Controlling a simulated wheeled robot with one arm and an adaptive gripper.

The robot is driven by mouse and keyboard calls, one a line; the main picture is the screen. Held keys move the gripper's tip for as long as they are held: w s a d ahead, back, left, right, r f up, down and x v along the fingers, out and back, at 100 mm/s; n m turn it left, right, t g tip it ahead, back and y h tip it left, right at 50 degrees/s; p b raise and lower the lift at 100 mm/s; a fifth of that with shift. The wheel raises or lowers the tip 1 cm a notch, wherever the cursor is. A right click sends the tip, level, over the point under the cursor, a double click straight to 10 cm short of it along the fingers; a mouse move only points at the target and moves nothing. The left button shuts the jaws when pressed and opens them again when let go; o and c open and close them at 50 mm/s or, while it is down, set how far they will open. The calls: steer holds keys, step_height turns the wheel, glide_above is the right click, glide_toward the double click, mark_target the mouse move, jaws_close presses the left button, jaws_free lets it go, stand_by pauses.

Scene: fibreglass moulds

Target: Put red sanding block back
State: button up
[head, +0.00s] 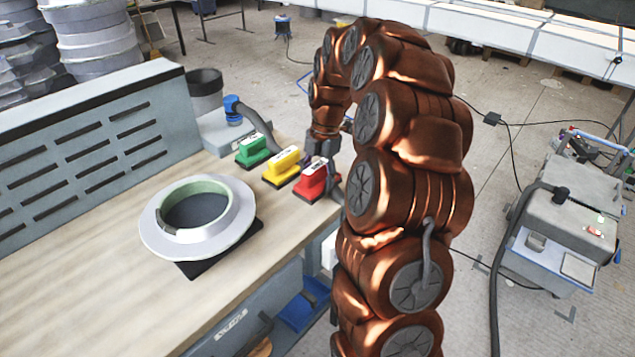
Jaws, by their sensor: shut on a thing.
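The red sanding block (312,183) is at the right edge of the wooden workbench (130,290), at the right end of a row with a yellow block (282,167) and a green block (253,150). My gripper (325,165) is shut on the red block from behind and its right side. The fingers are partly hidden by the block and my arm. The red block is roughly in line with the other two, with a small gap to the yellow one. I cannot tell whether its underside touches the bench.
A white ring-shaped mould (155,233) with a green inner rim sits on a dark mat left of the blocks. A grey slotted panel (90,150) bounds the bench's back. A grey unit with a blue-capped hose (232,107) stands behind the green block. The bench front is clear.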

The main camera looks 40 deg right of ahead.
mark_target(321, 164)
steer(key=shift+f+p, duration=0.3)
steer(key=shift+f, duration=0.85)
steer(key=shift+f, duration=0.15)
steer(key=o, duration=1.1)
steer(key=r, duration=0.4)
steer(key=d+r+b, duration=0.1)
steer(key=r, duration=0.3)
steer(key=d+r+b, duration=0.1)
steer(key=r, duration=0.3)
steer(key=shift+r, duration=0.1)
